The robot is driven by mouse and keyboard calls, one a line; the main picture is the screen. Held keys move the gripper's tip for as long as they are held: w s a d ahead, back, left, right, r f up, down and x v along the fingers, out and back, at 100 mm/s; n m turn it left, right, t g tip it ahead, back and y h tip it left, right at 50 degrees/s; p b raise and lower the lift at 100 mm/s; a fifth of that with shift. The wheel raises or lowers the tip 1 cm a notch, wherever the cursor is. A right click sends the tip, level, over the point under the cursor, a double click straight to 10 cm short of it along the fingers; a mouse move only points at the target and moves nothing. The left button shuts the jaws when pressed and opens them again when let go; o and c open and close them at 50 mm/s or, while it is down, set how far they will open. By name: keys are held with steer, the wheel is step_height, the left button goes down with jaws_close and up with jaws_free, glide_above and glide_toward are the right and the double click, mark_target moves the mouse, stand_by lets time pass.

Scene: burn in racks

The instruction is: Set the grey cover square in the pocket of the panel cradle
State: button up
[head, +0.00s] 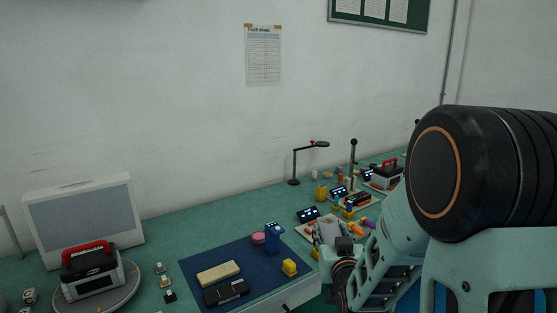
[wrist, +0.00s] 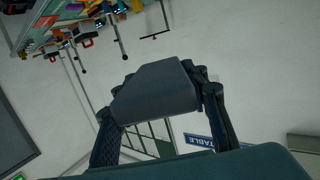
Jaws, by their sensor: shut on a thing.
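My gripper (wrist: 163,95) is shut on the grey cover (wrist: 155,86), a flat-faced dark grey piece with slanted sides, held between the two fingertips in the wrist view. In the head view the cover (head: 325,231) looks like a light grey piece beside the dark end of my gripper (head: 343,245), at the right end of the blue mat. It appears to be held above the bench, but the height is hard to judge. I cannot pick out the panel cradle or its pocket for certain; my arm hides part of the bench.
The blue mat (head: 205,265) bears a cream block (head: 218,273), a black box (head: 226,292), a blue object (head: 273,237) and a yellow piece (head: 289,267). A red-handled unit (head: 92,270) stands at left. Small parts and a lamp (head: 294,165) crowd the bench behind my gripper.

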mark_target(330, 231)
step_height(330, 231, up, 8)
steer(key=p, duration=0.6)
steer(key=shift+f, duration=0.15)
steer(key=shift+f, duration=0.1)
